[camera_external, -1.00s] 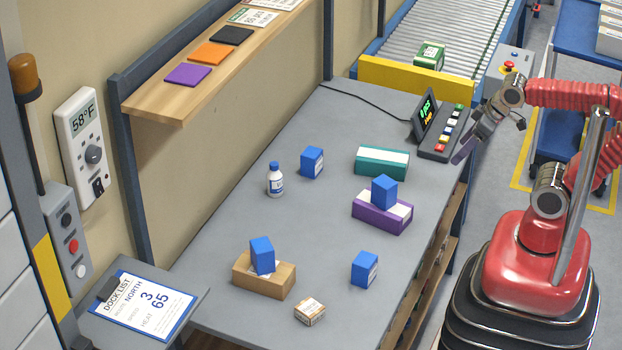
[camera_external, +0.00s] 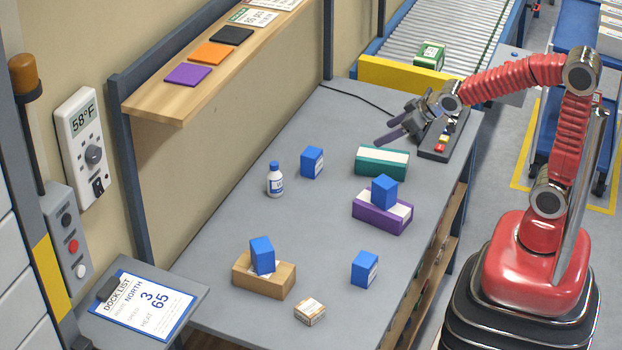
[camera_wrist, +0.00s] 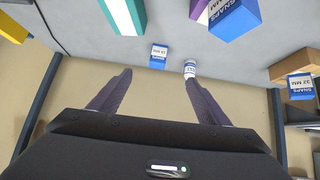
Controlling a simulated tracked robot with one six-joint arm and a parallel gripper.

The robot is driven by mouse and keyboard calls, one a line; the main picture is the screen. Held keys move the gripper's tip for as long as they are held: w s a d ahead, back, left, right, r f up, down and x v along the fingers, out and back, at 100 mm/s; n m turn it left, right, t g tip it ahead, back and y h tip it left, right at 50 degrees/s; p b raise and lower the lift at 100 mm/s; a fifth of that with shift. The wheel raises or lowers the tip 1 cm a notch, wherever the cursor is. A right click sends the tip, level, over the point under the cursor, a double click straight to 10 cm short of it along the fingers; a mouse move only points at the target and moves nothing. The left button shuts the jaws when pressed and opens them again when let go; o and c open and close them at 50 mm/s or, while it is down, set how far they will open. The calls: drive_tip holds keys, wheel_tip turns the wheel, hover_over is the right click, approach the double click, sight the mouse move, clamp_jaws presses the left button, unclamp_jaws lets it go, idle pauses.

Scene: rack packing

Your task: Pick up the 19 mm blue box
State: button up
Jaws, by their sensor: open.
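Several blue boxes are in view, and I cannot surely read which label says 19 mm. One blue box (camera_external: 312,162) stands at the back beside a white bottle (camera_external: 275,180); it shows small and ahead between my fingers in the wrist view (camera_wrist: 159,50). Another blue box (camera_external: 384,192) stands on a purple box (camera_external: 379,217). A third blue box (camera_external: 262,255) stands on a brown carton (camera_external: 268,282); its label in the wrist view (camera_wrist: 301,87) seems to read 22 MM. One more blue box (camera_external: 364,268) stands alone at the front right. My gripper (camera_external: 383,129) is open and empty above the far end of the bench.
A teal box (camera_external: 381,170) lies near the far right, beyond the purple box. A small carton (camera_external: 310,313) is at the front. The button console (camera_external: 440,143) sits at the right edge, under my wrist. A wooden shelf (camera_external: 200,97) overhangs the left side. The bench middle is clear.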

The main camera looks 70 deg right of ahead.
drive_tip(key=t, duration=0.2)
approach(319, 156)
drive_tip(key=shift+w+d+f+t+y, duration=0.2)
drive_tip(key=shift+w+f+t, duration=0.2)
drive_tip(key=shift+w+f, duration=0.15)
drive_tip(key=shift+w+d+f+t+y, duration=0.25)
drive_tip(key=shift+w+f+t, duration=0.2)
drive_tip(key=shift+f, duration=0.2)
drive_tip(key=shift+x, duration=4.3)
drive_tip(key=shift+f, duration=0.1)
drive_tip(key=shift+x, duration=2.55)
drive_tip(key=shift+c, duration=0.4)
